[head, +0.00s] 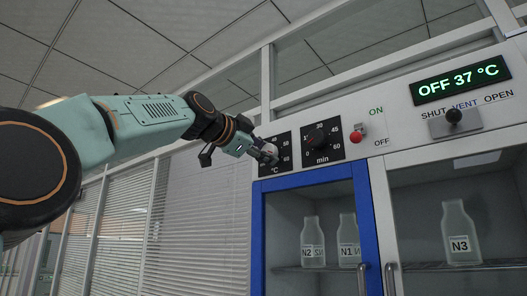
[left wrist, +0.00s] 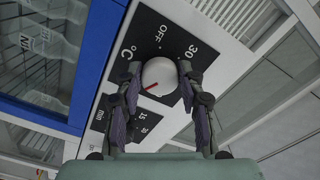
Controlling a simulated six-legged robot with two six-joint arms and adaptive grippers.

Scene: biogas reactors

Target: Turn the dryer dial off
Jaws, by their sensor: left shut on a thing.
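The °C dial is a pale round knob with a red pointer line; it shows in the left wrist view (left wrist: 161,74) on a black scale plate (left wrist: 158,35) printed OFF, 30 and °C. Its red line points toward the lower left of that view, away from the OFF mark. My left gripper (left wrist: 159,72) has one finger on each side of the knob and is shut on it. In the head view, my left gripper (head: 263,153) reaches the black °C plate (head: 285,142) and partly covers it and the knob. My right gripper is not in view.
A black min dial (head: 322,140) sits right beside the °C plate, then a red button (head: 355,136) and a SHUT/VENT/OPEN lever (head: 453,117). A green display (head: 461,80) reads OFF 37 °C. A blue-framed door (head: 258,235) and bottles N2, N1, N3 (head: 460,235) are below.

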